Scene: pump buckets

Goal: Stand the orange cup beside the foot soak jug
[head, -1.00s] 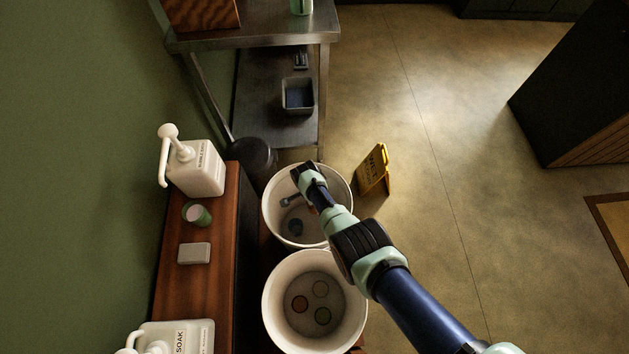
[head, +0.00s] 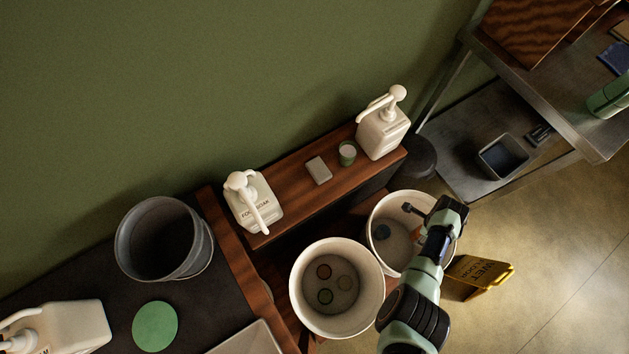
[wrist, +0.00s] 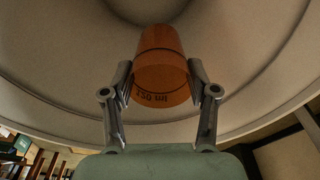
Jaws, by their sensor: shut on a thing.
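The orange cup (wrist: 160,55) is in my gripper (wrist: 160,78) in the wrist view, a finger on each side of it, and dark print shows near its wide edge. The pale curved bucket wall surrounds it there. In the head view my arm's end is over the right white bucket (head: 387,257); the cup cannot be made out surely there. The foot soak jug (head: 254,205), white with a pump, stands on the left end of the wooden shelf (head: 287,196).
On the shelf are a grey block (head: 319,170), a green cup (head: 347,153) and another pump jug (head: 383,132). A second white bucket (head: 297,285) holds several rings. A grey bucket (head: 197,250) and green disc (head: 155,326) are left. A yellow sign (head: 482,273) stands right.

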